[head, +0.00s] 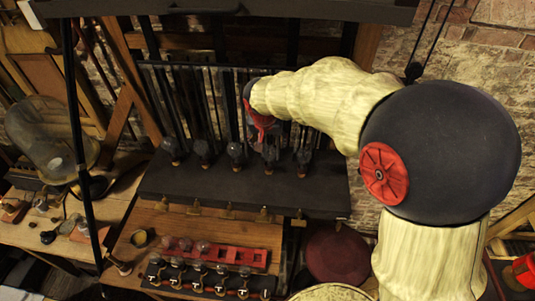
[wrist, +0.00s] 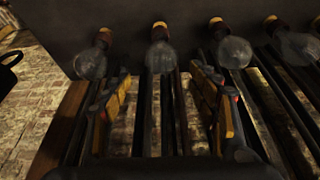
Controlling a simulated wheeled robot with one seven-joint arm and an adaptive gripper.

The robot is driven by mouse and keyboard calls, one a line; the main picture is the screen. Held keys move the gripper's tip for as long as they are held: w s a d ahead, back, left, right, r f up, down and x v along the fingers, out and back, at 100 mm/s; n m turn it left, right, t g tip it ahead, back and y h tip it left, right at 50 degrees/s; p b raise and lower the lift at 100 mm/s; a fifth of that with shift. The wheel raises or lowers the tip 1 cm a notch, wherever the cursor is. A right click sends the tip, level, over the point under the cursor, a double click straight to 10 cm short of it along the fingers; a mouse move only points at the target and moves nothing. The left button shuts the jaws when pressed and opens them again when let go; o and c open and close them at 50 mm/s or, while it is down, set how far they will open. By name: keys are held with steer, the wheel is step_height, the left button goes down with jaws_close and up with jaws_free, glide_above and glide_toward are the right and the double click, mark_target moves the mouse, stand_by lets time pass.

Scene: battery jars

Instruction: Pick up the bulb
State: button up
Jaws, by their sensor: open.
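Several clear glass bulbs with yellow-orange bases stand in a row on a black shelf (head: 240,190). In the wrist view one bulb (wrist: 161,56) lies ahead, between the lines of my two fingers. Another bulb (wrist: 90,64) is to its left and another bulb (wrist: 232,52) to its right. My gripper (wrist: 160,78) is open and empty, its yellow-and-black fingers apart and short of the bulbs. In the head view my gripper (head: 262,124) shows partly as a red piece above the row, and its fingertips are hard to make out. Which bulb is meant cannot be told.
Dark vertical rods (head: 185,100) stand behind the bulbs. Below the shelf, a wooden table (head: 200,222) holds a red strip (head: 238,257) and a dark rack of small parts. A large glass jar (head: 45,135) lies at left. A brick wall is behind.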

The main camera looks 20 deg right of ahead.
mark_target(269, 146)
steer(key=shift+w+d+f, duration=0.1)
steer(key=shift+f, duration=0.25)
steer(key=x, duration=0.1)
steer(key=p+x, duration=0.1)
steer(key=x, duration=0.1)
steer(key=shift+w+f, duration=0.2)
steer(key=shift+w, duration=0.15)
steer(key=shift+f, duration=0.35)
steer(key=c, duration=0.4)
steer(key=c, duration=0.6)
